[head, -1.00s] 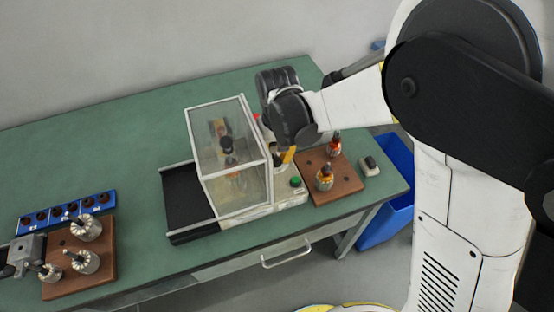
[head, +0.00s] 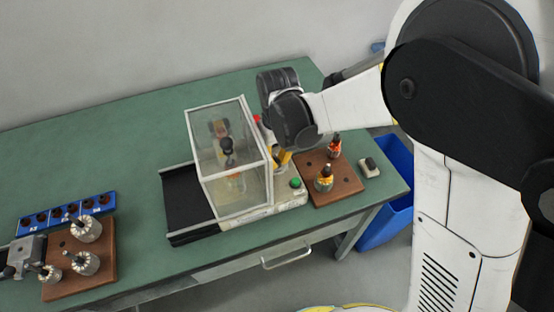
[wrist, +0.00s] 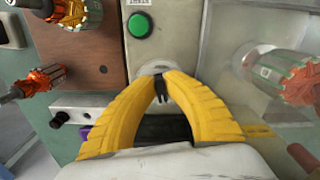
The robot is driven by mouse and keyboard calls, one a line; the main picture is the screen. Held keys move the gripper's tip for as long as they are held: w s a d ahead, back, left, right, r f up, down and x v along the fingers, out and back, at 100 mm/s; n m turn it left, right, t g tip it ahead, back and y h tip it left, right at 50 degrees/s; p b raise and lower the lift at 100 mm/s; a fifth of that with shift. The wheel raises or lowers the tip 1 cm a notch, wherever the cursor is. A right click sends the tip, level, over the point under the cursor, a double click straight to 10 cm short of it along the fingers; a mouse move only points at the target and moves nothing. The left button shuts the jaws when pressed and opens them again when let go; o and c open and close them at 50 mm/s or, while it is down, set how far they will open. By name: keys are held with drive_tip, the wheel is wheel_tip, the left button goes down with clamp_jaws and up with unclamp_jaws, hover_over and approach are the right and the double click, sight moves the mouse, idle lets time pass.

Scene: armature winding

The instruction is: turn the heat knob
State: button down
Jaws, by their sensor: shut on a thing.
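My gripper (wrist: 160,74) has its two yellow fingers closed together at the tips, against the light grey control panel (wrist: 157,40) of the machine. Between the fingers is a small dark piece (wrist: 161,94), which I take to be the heat knob; most of it is hidden by the fingers. A pale round base shows just beyond the fingertips. In the head view, my gripper (head: 282,159) is at the right side of the clear-walled machine (head: 230,160), and the knob is hidden behind the wrist.
A green button (wrist: 139,25) sits on the panel close to the fingertips. A wooden block (head: 345,185) with two orange-wound armatures stands right of the machine, beside a small switch box (head: 369,166). Another block (head: 105,262) with silver armatures and a blue rack (head: 62,213) are at left.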

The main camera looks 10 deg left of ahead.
drive_tip(key=n, duration=0.4)
drive_tip(key=shift+w+d, duration=0.1)
drive_tip(key=shift+w+n, duration=0.15)
drive_tip(key=shift+n, duration=1.55)
drive_tip(key=c, duration=1.8)
unclamp_jaws()
drive_tip(key=shift+o, duration=0.2)
wheel_tip(320, 180, up, 12)
drive_tip(key=shift+d, duration=0.1)
